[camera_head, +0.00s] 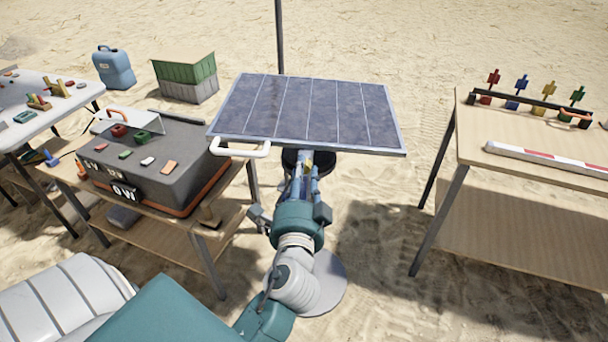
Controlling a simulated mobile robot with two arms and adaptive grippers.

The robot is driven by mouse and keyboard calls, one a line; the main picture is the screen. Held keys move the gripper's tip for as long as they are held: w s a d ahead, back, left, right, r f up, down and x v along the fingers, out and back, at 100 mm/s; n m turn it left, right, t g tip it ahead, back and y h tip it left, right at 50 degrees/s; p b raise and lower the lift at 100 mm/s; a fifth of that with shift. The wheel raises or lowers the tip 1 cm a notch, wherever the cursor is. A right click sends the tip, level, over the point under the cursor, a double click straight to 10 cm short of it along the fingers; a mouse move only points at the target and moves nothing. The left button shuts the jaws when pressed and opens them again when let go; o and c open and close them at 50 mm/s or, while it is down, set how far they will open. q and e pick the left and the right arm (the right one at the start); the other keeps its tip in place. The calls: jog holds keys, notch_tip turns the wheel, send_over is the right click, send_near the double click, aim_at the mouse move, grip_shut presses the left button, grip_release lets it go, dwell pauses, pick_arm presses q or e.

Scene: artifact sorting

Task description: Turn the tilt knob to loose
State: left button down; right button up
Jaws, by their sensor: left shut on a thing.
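The solar panel (310,110) is tilted on its stand in the middle, with a white handle (241,149) at its lower left corner. My left gripper (304,168) reaches up to just below the panel's near edge, in front of the dark round mount (327,162). My right gripper is not in view.
A grey control box (150,165) with a display stands on a wooden table at the left. A wooden table (540,160) at the right holds coloured figures and a striped bar (545,160).

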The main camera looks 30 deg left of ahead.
pick_arm(q)
jog(key=shift+s+a, duration=0.1)
jog(key=shift+a, duration=0.1)
jog(key=c, duration=1.4)
grip_release()
jog(key=shift+s+d+f, duration=0.1)
jog(key=shift+s+d, duration=0.1)
jog(key=shift+s, duration=0.05)
jog(key=v, duration=1.1)
jog(key=shift+s, duration=0.25)
